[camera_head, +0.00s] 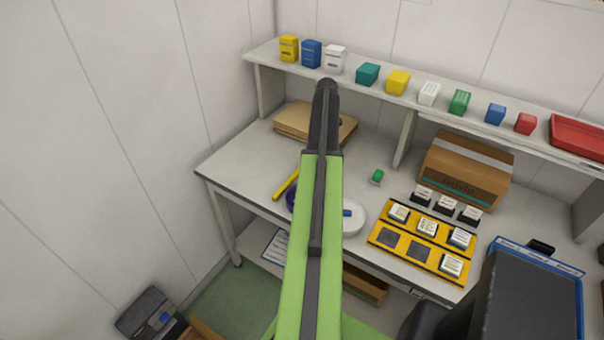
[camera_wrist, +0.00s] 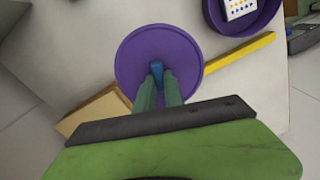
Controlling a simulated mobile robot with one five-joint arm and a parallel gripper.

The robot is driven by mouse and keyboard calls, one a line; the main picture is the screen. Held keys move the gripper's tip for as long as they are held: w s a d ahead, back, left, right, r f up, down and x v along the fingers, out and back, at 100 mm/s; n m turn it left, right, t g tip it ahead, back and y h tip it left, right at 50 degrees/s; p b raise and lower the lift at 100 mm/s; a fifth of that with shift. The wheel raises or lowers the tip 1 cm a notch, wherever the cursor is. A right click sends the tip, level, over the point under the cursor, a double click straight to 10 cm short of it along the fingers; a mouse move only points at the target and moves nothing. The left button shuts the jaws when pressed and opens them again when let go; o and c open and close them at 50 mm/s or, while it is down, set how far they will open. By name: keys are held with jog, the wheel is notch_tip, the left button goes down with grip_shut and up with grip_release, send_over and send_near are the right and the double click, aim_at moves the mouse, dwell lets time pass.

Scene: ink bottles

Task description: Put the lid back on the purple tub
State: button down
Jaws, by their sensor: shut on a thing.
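The purple lid (camera_wrist: 130,65) is a round disc with a blue knob (camera_wrist: 157,72) at its centre. My gripper (camera_wrist: 158,90) is shut on that knob, and the lid appears held above the desk. The purple tub (camera_wrist: 210,12) is at the top right of the wrist view, partly cut off. It is open, with a white piece with coloured dots inside. The lid is apart from the tub in the picture. In the head view, my arm covers most of the tub (camera_head: 290,199), and the lid cannot be made out clearly.
A yellow bar (camera_wrist: 240,52) lies beside the tub. A white dish (camera_head: 353,222) is right of my arm. A yellow tray (camera_head: 412,246) with white-topped bottles and a cardboard box (camera_head: 465,170) stand farther right. Brown folders (camera_head: 290,120) lie at the back left, under a shelf (camera_head: 385,95) of small containers.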

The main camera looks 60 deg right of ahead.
jog(key=s+a+r+n+p, duration=0.2)
jog(key=a, duration=1.7)
notch_tip(320, 180, down, 7)
jog(key=b, duration=0.7)
jog(key=shift+s+d+r, duration=0.1)
jog(key=shift+d+r, duration=0.05)
dwell(0.5)
jog(key=c, duration=0.9)
grip_release()
notch_tip(320, 180, up, 7)
jog(key=p, duration=0.7)
